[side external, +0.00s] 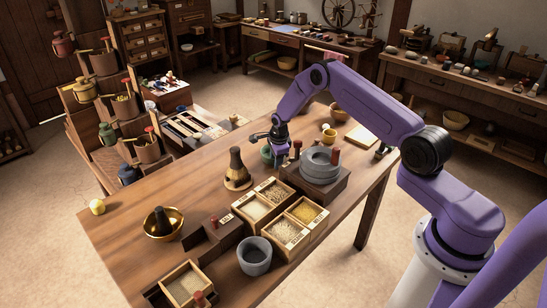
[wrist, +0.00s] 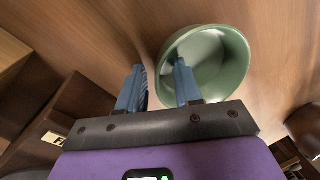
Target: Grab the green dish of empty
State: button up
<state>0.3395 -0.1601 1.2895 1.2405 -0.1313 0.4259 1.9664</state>
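The green dish (wrist: 232,62) sits upright on the wooden table, and its inside looks empty in the wrist view. In the side view the dish (side external: 266,154) is mostly hidden behind my gripper (side external: 273,143), to the left of the stone quern. In the wrist view my gripper (wrist: 160,78) has its two blue fingers apart. The right finger reaches over the inside of the dish and the left finger is outside it, so the near left rim lies between them. I cannot tell whether either finger touches the dish.
The stone quern (side external: 320,166) stands on a dark block close to my gripper. A brown bottle (side external: 237,168) is to the left. Grain boxes (side external: 284,232), a grey pot (side external: 254,256) and a gold bowl (side external: 154,226) stand nearer the front. The table's left middle is clear.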

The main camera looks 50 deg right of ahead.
grip_shut()
